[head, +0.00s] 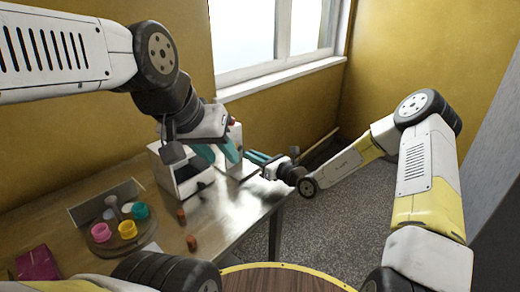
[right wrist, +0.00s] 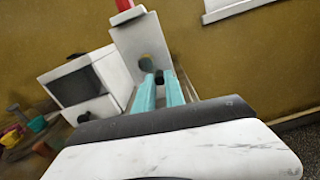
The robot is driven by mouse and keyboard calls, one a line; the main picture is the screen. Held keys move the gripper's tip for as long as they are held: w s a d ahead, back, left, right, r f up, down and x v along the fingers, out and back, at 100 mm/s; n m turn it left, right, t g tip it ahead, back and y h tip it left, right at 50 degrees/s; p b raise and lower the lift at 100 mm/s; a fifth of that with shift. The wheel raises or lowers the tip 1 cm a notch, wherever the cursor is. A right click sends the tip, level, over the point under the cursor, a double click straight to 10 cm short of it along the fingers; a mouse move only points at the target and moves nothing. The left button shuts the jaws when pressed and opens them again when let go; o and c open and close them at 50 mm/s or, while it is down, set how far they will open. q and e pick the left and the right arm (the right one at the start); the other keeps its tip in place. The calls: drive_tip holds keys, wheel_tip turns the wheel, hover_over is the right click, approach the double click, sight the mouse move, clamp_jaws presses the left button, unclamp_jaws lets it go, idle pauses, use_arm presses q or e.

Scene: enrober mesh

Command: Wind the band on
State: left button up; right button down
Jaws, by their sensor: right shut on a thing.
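A white boxy machine (head: 190,182) with a dark opening stands at the table's far right corner; it also shows in the right wrist view (right wrist: 108,68). A band is not clearly made out. My right gripper (head: 248,156) reaches the machine's side panel (right wrist: 128,38) from the right. In the right wrist view its teal fingers (right wrist: 159,82) are shut on a small dark knob at the panel, mostly hidden between them.
A round brown tray (head: 101,246) holds pink, yellow and green cups at the table's left. Two small orange-brown cylinders (head: 181,216) (head: 192,242) stand in front of the machine. A magenta item (head: 38,264) lies front left. The table (head: 236,214) is bare at front right.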

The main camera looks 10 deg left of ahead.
drive_tip(key=m, duration=0.4)
drive_tip(key=s+m, duration=0.1)
drive_tip(key=m, duration=0.1)
drive_tip(key=shift+s+a+f+m, duration=0.1)
drive_tip(key=shift+a+f+m, duration=0.2)
drive_tip(key=shift+a, duration=0.1)
drive_tip(key=m, duration=0.2)
drive_tip(key=s+m, duration=0.1)
drive_tip(key=m, duration=0.1)
drive_tip(key=shift+a, duration=0.3)
drive_tip(key=shift+s+a+r+m, duration=0.1)
drive_tip(key=shift+s+r+m, duration=0.05)
drive_tip(key=shift+m, duration=1.15)
drive_tip(key=shift+m, duration=0.3)
drive_tip(key=c, duration=1.4)
unclamp_jaws()
drive_tip(key=shift+v, duration=3.9)
drive_tip(key=shift+r, duration=0.1)
